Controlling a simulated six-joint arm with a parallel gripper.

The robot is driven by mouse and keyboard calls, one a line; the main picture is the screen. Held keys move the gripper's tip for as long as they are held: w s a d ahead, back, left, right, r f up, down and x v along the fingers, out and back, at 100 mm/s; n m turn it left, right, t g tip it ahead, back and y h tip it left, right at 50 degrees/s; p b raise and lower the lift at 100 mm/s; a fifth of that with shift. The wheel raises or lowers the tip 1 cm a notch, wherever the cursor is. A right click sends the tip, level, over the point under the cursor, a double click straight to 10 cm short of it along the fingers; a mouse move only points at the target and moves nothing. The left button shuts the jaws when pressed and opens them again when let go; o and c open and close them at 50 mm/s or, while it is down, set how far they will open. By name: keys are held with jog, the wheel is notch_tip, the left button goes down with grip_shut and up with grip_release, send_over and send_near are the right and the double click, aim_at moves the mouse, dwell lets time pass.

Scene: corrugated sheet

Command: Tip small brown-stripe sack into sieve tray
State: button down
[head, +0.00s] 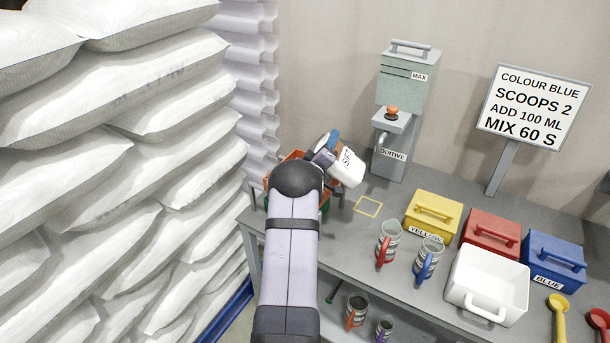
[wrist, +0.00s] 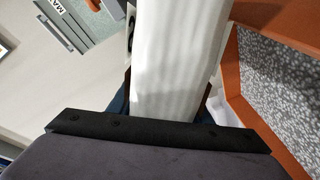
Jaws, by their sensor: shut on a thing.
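My gripper (head: 326,153) is shut on the small sack (head: 347,170), a white bag with dark lettering and a brown patch near the jaws. The sack is held tilted at the far end of the arm. In the wrist view the sack (wrist: 175,60) fills the middle as a pale band between the jaws. The sieve tray (wrist: 240,95) has an orange frame and a grey speckled inside, to the right of the sack. In the head view my arm hides most of the tray (head: 293,155). The sack's mouth cannot be made out.
A grey-green dispenser (head: 408,80) stands behind the sack. On the bench (head: 345,240) are yellow (head: 433,212), red (head: 491,230) and blue (head: 553,255) boxes, a white bin (head: 488,285) and two jugs (head: 388,243). Stacked white sacks (head: 120,130) rise on the left.

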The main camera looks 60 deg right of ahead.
jog(key=shift+s+d+r+m+b, duration=0.15)
jog(key=shift+r+m+b, duration=0.4)
jog(key=shift+m, duration=0.45)
jog(key=shift+s+r+m, duration=0.2)
jog(key=shift+r+m, duration=0.5)
jog(key=shift+r, duration=0.55)
jog(key=shift+s+d+r+m+b, duration=0.15)
jog(key=shift+s+r+m+b, duration=0.15)
jog(key=shift+s+m+b, duration=0.55)
jog(key=s+r+m+b, duration=0.1)
jog(key=m, duration=0.1)
jog(key=s+r+m+b, duration=0.1)
jog(key=m+b, duration=0.1)
jog(key=shift+s+d, duration=0.35)
jog(key=shift+s+f+m+b, duration=0.15)
jog(key=shift+s+m+b, duration=0.1)
jog(key=shift+b, duration=0.35)
jog(key=shift+s+d+m+b, duration=0.2)
jog(key=shift+s+m+b, duration=0.25)
jog(key=shift+m+b, duration=0.35)
